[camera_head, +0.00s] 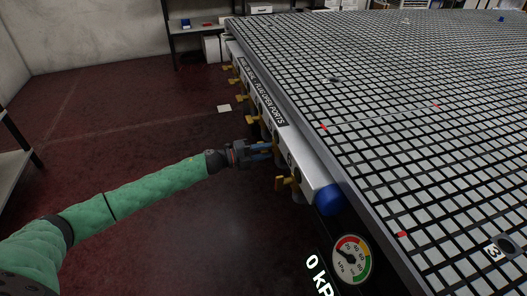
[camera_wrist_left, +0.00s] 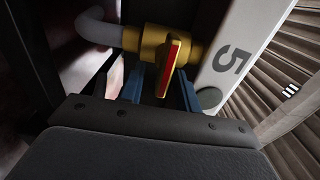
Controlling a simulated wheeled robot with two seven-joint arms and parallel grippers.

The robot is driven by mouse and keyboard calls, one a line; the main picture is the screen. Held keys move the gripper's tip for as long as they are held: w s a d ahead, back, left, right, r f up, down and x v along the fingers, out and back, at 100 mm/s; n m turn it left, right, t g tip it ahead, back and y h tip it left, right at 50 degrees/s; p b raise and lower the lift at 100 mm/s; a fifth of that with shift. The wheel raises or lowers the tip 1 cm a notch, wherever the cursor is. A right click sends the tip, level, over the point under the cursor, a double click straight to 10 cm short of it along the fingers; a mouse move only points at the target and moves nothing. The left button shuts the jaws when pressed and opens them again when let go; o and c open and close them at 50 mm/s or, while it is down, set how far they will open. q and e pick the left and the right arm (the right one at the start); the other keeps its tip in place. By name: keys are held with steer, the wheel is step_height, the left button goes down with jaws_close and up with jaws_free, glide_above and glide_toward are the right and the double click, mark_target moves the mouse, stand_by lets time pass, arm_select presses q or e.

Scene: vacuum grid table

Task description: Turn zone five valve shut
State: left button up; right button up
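The zone five valve (camera_wrist_left: 152,40) has a yellow brass body and a lever (camera_wrist_left: 168,66) with a red face, beside a white panel marked 5 (camera_wrist_left: 232,62). In the left wrist view the lever points down the picture, across the line of the body. My left gripper (camera_wrist_left: 161,90) is open. Its blue fingers stand on either side of the lever's lower end, with visible gaps. In the head view my left gripper (camera_head: 272,148) is at the table's side rail and hides most of this valve. My right gripper is not in view.
Several other yellow valves (camera_head: 251,119) line the vacuum ports rail (camera_head: 262,98). A nearer yellow valve (camera_head: 289,182) sits close to my gripper. The gauge (camera_head: 351,260) and a 0 kPa readout are at the near corner. The black grid tabletop (camera_head: 400,120) extends right; open floor lies left.

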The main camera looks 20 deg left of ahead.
arm_select(q)
steer(key=shift+a, duration=0.15)
steer(key=v, duration=0.7)
steer(key=shift+s+a, duration=0.2)
stand_by(0.4)
